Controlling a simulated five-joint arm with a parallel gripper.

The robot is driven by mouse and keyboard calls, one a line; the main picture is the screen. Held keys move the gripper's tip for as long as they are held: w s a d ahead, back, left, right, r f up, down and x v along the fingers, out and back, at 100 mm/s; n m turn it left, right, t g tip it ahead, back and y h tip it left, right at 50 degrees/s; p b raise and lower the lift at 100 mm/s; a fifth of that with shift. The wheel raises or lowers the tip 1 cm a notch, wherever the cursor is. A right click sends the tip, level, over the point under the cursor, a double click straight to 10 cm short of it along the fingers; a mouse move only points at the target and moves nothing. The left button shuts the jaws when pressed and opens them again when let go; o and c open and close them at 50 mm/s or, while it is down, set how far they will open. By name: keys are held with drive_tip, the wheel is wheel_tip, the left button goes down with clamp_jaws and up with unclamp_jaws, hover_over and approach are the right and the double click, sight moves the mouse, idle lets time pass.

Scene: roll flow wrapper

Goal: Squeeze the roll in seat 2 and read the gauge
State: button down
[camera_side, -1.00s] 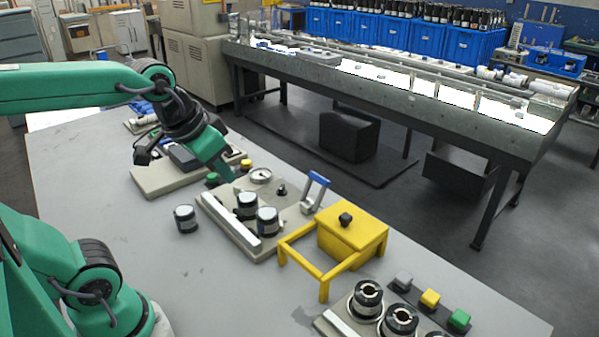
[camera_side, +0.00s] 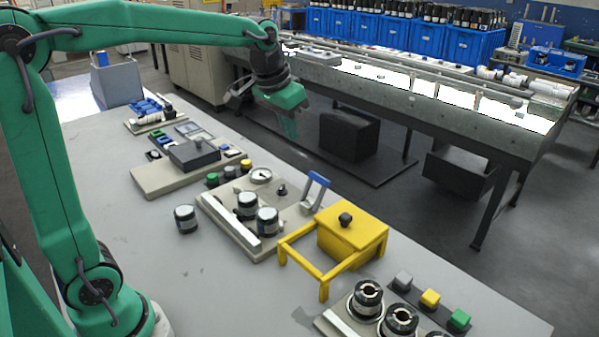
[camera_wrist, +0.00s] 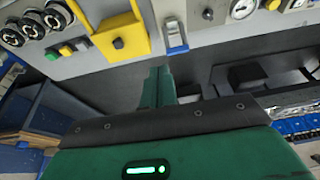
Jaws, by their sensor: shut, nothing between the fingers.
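My gripper (camera_side: 291,122) is shut and empty, raised beyond the far edge of the table in the side view. Its closed fingers (camera_wrist: 158,85) also show in the wrist view. Two dark rolls with pale tops, one roll (camera_side: 246,204) and another roll (camera_side: 267,220), stand in a grey fixture (camera_side: 225,220). A third roll (camera_side: 185,219) stands loose on the table to their left. I cannot tell which seat is seat 2. The round white gauge (camera_side: 261,176) sits at the back of the fixture; its reading is too small to tell. The gauge also shows in the wrist view (camera_wrist: 243,9).
A blue-handled lever (camera_side: 317,185) stands at the fixture's right. A yellow guard box (camera_side: 352,238) is right of it. Black collars (camera_side: 368,297) and coloured buttons (camera_side: 430,298) are at the front right. A control panel (camera_side: 190,160) lies behind left. The front left table (camera_side: 170,285) is clear.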

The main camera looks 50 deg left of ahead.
drive_tip(key=w+a+f, duration=0.2)
drive_tip(key=w+f, duration=0.3)
drive_tip(key=w, duration=0.3)
drive_tip(key=w+a+f+g, duration=0.1)
drive_tip(key=w+a+f, duration=0.1)
drive_tip(key=w+f, duration=0.4)
drive_tip(key=w, duration=0.3)
drive_tip(key=shift+w+g, duration=0.15)
drive_tip(key=shift+g, duration=0.15)
wheel_tip(320, 180, down, 8)
drive_tip(key=s, duration=0.1)
drive_tip(key=shift+s, duration=0.35)
idle(0.7)
drive_tip(key=shift+s+r, duration=0.15)
idle(0.4)
